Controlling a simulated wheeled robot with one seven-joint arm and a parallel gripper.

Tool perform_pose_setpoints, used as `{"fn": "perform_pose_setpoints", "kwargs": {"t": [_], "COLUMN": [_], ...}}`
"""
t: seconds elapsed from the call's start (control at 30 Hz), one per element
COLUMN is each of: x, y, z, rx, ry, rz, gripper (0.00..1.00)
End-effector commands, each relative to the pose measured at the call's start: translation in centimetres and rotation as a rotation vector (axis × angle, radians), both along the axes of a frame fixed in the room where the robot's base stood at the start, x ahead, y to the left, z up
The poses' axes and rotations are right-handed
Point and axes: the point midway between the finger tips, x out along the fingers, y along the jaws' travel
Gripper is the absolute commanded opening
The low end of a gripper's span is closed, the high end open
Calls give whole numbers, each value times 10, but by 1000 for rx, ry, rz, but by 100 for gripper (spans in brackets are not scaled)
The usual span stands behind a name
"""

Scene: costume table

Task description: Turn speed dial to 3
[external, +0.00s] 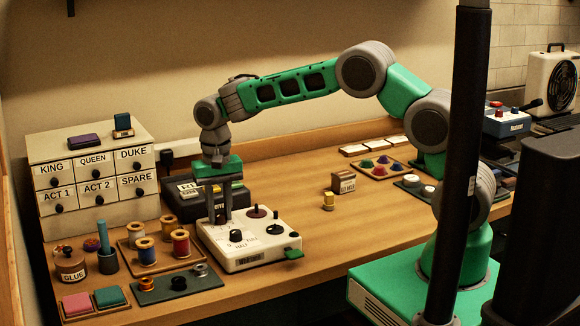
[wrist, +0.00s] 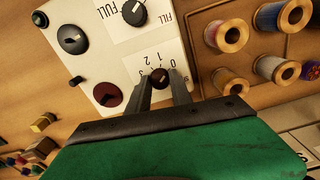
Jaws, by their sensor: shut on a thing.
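The speed dial (wrist: 160,77) is a small dark brown knob on a white control box (wrist: 180,62). My gripper (wrist: 163,84) is shut on the knob, with one finger on each side. Which number the knob points to is too small to tell. In the external view my gripper (external: 220,220) reaches straight down to the rear left of the white box (external: 262,262), and the fingers hide the knob.
A tray of thread spools (external: 181,243) stands close on the left. A dark box (external: 176,207) is behind. Table to the right is mostly clear.

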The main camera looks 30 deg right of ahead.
Motion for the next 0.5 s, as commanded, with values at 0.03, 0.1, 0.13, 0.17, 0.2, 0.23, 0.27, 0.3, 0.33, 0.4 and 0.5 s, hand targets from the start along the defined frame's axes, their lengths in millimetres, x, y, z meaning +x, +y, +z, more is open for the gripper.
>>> {"fn": "perform_pose_setpoints", "kwargs": {"t": [0.03,0.1,0.13,0.17,0.2,0.23,0.27,0.3,0.33,0.4,0.5], "x": [1,1,1,1,1,1,1,1,1,1,1], "y": [1,1,1,1,1,1,1,1,1,1,1], "z": [0,0,0,0,0,0,0,0,0,0,0], "rx": [3,3,3,3,3,3,3,3,2,2,2], "ry": [-3,-4,-4,-4,-4,-4,-4,-4,-4,-4,-4], "rz": [42,108,137,165,204,233,261,299,328,394,489], "gripper": [0,0,0,0,0,0,0,0,0,0,0]}}
